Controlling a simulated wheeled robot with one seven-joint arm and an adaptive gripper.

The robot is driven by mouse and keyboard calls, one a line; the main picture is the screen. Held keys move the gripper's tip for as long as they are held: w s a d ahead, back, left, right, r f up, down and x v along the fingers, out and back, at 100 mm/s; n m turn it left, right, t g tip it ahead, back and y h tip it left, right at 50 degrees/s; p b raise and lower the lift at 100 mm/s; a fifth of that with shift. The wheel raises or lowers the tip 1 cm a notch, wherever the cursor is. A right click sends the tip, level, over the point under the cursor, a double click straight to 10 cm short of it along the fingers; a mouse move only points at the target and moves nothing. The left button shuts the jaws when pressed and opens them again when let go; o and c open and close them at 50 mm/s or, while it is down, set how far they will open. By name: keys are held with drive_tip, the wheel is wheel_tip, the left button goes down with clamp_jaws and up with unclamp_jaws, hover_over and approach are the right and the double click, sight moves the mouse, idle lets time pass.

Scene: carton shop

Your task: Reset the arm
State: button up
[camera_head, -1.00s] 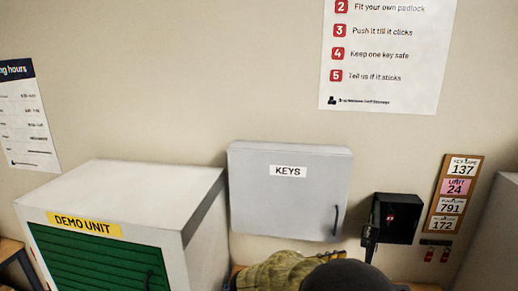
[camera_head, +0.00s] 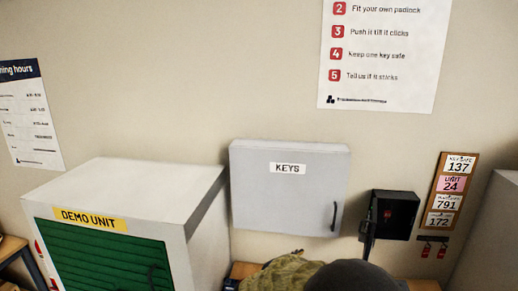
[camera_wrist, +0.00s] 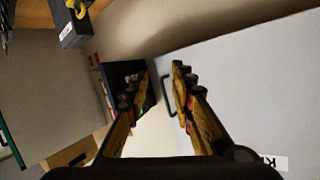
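My gripper (camera_wrist: 160,82) shows in the wrist view with its two yellow-and-black fingers apart. Nothing shows between the fingertips. A grey cabinet with a KEYS label (camera_head: 290,190) hangs on the wall in the head view. It fills the right of the wrist view (camera_wrist: 255,70), with its handle just beyond the fingertips. A black wall box (camera_head: 400,215) is to the cabinet's right in the head view; it shows partly behind the left finger in the wrist view (camera_wrist: 118,72). I cannot make out my gripper in the head view.
A white demo unit (camera_head: 130,185) with a green shutter stands at left. An olive cloth-like thing (camera_head: 275,275) lies below the cabinet, beside a dark rounded shape, unclear to me. A tag board (camera_head: 452,190) hangs at right. A grey box with a yellow top (camera_wrist: 75,32) is in the wrist view.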

drive_tip(key=s+a+f+n+y+b, duration=0.1)
drive_tip(key=a+f+n+y+b, duration=0.15)
drive_tip(key=a+n+y, duration=0.65)
drive_tip(key=s+a+g+y+b, duration=0.2)
drive_tip(key=s+a+g+y, duration=0.15)
drive_tip(key=s+a, duration=0.55)
drive_tip(key=s+d+f+n+g+b, duration=0.1)
drive_tip(key=s+d+g+b, duration=0.1)
drive_tip(key=s+d, duration=0.6)
drive_tip(key=s+d+f+n+g+b, duration=0.2)
drive_tip(key=s+d+b, duration=0.15)
drive_tip(key=s, duration=0.95)
drive_tip(key=s+d+t+h+b, duration=0.1)
drive_tip(key=s+d+b, duration=0.1)
drive_tip(key=d, duration=0.3)
drive_tip(key=s+d+r+m+t+h+b, duration=0.1)
drive_tip(key=s+d+h+b, duration=0.1)
drive_tip(key=s+d, duration=0.3)
drive_tip(key=shift+d+r+b, duration=0.2)
drive_tip(key=shift+d+b, duration=0.55)
drive_tip(key=shift+b, duration=0.05)
